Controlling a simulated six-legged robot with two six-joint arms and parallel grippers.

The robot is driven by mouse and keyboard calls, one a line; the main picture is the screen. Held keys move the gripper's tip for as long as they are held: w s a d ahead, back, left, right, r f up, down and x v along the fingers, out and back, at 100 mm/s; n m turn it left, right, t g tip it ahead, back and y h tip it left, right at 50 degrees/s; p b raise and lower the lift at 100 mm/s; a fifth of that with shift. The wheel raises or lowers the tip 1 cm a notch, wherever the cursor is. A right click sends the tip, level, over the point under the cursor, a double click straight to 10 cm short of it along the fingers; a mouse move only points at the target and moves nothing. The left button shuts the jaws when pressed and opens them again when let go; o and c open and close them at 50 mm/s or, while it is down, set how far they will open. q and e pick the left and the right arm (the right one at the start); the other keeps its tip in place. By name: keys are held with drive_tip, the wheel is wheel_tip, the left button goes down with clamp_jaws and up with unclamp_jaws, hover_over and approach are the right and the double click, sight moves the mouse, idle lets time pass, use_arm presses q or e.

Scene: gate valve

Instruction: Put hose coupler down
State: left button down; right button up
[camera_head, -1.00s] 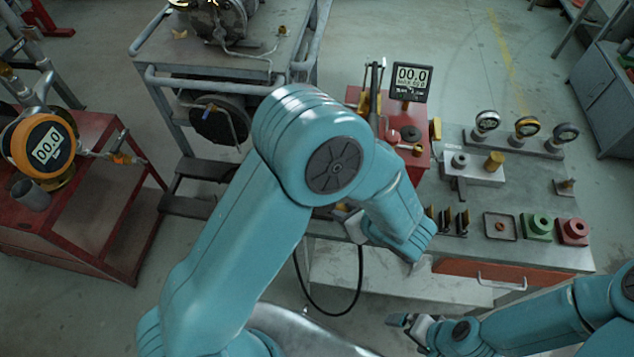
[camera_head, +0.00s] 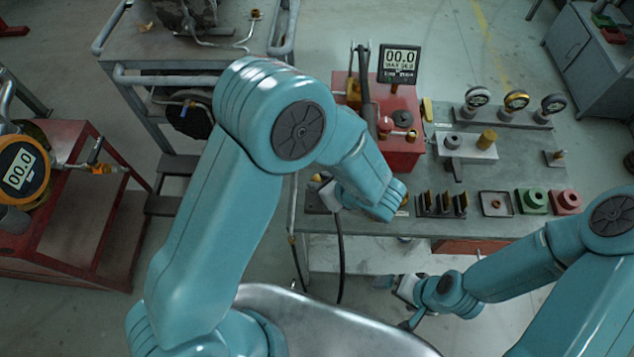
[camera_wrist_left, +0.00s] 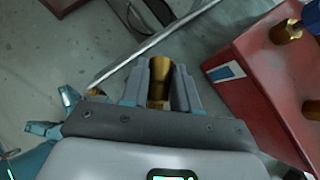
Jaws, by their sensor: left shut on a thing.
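The hose coupler (camera_wrist_left: 159,90) is a brass cylinder between the two grey fingers of my left gripper (camera_wrist_left: 162,78) in the left wrist view. The fingers are shut on it. A black hose (camera_head: 341,262) hangs below that gripper over the bench's front edge. My right gripper (camera_head: 388,283) is low in front of the bench, well apart from the coupler. Its jaw opening is unclear.
The grey bench (camera_head: 455,225) carries a red pump box (camera_head: 404,158) with a display (camera_head: 399,63). Right of it are a black slotted rack (camera_head: 441,206), a small square tray (camera_head: 496,204), a green block (camera_head: 532,201), a red block (camera_head: 565,201) and gauges (camera_head: 516,100).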

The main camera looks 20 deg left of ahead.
use_arm(q)
drive_tip(key=shift+w+a+f+b, duration=0.1)
drive_tip(key=shift+a+f+b, duration=0.15)
drive_tip(key=shift+f, duration=0.15)
drive_tip(key=shift+w+a+f+b, duration=0.15)
drive_tip(key=shift+f+b, duration=0.1)
drive_tip(key=shift+f, duration=0.15)
drive_tip(key=shift+s+d+f+b, duration=0.2)
drive_tip(key=shift+s+f+b, duration=0.1)
drive_tip(key=shift+f+b, duration=0.35)
drive_tip(key=shift+d+f, duration=0.1)
drive_tip(key=shift+f, duration=0.2)
drive_tip(key=shift+w, duration=0.25)
drive_tip(key=shift+s, duration=0.1)
